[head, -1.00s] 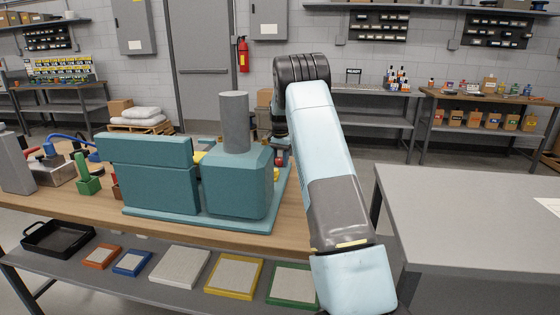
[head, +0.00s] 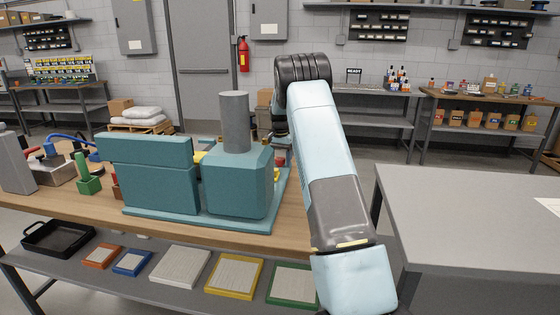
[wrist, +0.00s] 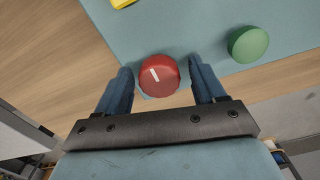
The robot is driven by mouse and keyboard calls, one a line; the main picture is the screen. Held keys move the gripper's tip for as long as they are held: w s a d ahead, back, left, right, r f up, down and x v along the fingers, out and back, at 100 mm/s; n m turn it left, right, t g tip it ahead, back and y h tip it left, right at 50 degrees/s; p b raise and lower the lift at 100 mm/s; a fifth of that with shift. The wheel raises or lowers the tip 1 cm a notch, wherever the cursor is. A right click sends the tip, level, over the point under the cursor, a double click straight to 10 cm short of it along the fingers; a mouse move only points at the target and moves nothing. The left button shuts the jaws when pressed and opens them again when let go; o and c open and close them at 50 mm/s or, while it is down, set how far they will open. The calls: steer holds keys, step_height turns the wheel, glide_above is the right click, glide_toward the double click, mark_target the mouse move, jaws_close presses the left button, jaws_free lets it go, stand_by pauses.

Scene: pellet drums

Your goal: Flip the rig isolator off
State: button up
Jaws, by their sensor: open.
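A red round knob (wrist: 159,75) with a short white line on its face sits near the edge of the teal rig base (wrist: 175,28) in the wrist view; it looks like the rig isolator. The white line is tilted. My gripper (wrist: 162,70) is open, with one blue finger on each side of the knob. Small gaps seem to show at both sides; I cannot tell whether either finger touches. In the head view the teal rig (head: 238,180) stands on the wooden bench, and my gripper is hidden behind it and my arm.
A green round button (wrist: 248,44) sits right of the knob, close to the right finger. A yellow part (wrist: 122,3) shows at the top edge. The rig's grey cylinder (head: 235,120) stands tall. A grey table (head: 470,210) lies to the right, mostly bare.

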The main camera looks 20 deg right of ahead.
mark_target(280, 158)
step_height(280, 158, up, 14)
steer(key=shift+f, duration=0.25)
stand_by(0.6)
